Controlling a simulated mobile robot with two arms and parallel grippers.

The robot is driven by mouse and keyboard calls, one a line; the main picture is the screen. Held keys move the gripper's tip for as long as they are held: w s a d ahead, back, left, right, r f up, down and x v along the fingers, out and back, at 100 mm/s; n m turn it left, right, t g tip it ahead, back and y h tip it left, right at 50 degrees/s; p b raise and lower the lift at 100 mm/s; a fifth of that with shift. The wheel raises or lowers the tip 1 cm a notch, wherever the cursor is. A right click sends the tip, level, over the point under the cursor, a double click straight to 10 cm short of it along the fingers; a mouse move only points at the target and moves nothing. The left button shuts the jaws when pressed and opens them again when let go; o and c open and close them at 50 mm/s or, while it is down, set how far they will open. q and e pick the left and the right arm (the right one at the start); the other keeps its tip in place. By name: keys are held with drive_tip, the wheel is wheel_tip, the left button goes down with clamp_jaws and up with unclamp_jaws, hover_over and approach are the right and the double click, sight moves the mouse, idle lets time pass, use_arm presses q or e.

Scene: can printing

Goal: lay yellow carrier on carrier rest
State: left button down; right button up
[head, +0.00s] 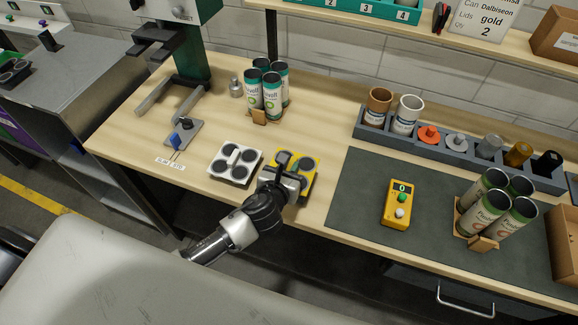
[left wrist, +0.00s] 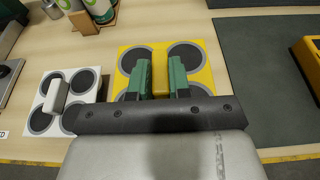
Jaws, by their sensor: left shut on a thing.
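The yellow carrier (head: 313,174) is a flat square plate with dark round pads and a yellow grip block in its middle. It is at the middle of the bench near the front edge, and also shows in the left wrist view (left wrist: 209,72). My left gripper (head: 286,173) is above it, with green fingers (left wrist: 160,78) shut on the grip block. I cannot tell whether the plate touches the bench. The gripper hides part of the plate. I cannot pick out a carrier rest for certain. My right gripper is not in view.
A white carrier (head: 235,164) lies just left of the yellow one. Green cans (head: 271,95) stand behind it, and a press (head: 183,65) at the back left.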

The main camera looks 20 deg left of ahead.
use_arm(q)
drive_tip(key=shift+f+b, duration=0.35)
drive_tip(key=shift+f, duration=0.1)
drive_tip(key=shift+f+b, duration=0.95)
drive_tip(key=shift+f, duration=0.5)
drive_tip(key=c, duration=1)
unclamp_jaws()
drive_tip(key=shift+b+v, duration=0.65)
drive_tip(key=shift+v, duration=4.8)
